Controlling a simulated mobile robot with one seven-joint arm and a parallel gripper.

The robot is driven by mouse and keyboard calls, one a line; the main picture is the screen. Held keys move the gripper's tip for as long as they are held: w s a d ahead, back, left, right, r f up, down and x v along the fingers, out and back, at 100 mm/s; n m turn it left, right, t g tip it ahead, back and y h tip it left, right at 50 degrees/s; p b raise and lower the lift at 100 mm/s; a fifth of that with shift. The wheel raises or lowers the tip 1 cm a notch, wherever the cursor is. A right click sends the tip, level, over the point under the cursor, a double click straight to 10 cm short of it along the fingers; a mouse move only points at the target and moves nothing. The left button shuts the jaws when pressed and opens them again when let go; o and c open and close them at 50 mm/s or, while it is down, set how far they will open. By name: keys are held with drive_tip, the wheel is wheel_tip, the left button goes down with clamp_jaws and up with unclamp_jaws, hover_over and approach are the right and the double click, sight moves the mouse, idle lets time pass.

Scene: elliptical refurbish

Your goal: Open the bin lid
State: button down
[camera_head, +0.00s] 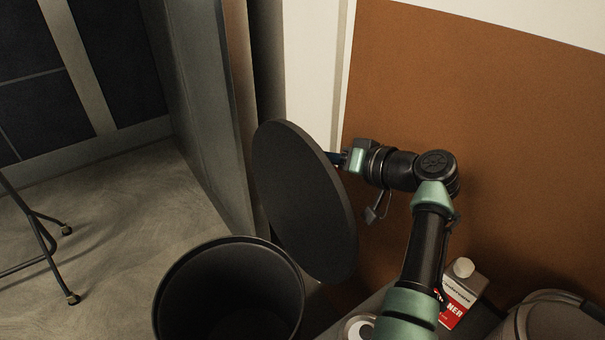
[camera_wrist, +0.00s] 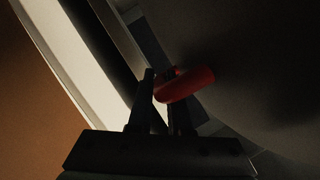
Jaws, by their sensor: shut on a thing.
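The bin (camera_head: 228,292) is a dark round container at the bottom of the head view, with its mouth uncovered. The bin lid (camera_head: 303,200) is a dark round disc, held upright and steeply tilted beside and above the bin's right rim. My gripper (camera_head: 338,159) is on the lid's right side, its fingertips partly hidden behind the lid's edge. In the wrist view my gripper (camera_wrist: 160,90) is shut on a red handle (camera_wrist: 186,84) on the dark underside or face of the lid (camera_wrist: 260,60). Whether a hinge joins lid and bin cannot be seen.
A white and red container (camera_head: 461,292) stands at the lower right, near another dark round vessel (camera_head: 555,318). A can (camera_head: 358,328) is partly hidden by my arm. A brown wall panel (camera_head: 480,110) is close behind my arm. Open floor (camera_head: 110,230) lies left, with a wheeled stand (camera_head: 40,240).

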drive_tip(key=shift+w+d+f+m+b, duration=0.3)
drive_tip(key=shift+w+d+f+b, duration=0.2)
drive_tip(key=shift+d+b, duration=0.3)
drive_tip(key=c, duration=1.1)
unclamp_jaws()
drive_tip(key=shift+r, duration=0.1)
drive_tip(key=v, duration=1.3)
drive_tip(key=shift+w+p, duration=0.1)
drive_tip(key=shift+p, duration=0.3)
drive_tip(key=shift+w, duration=0.1)
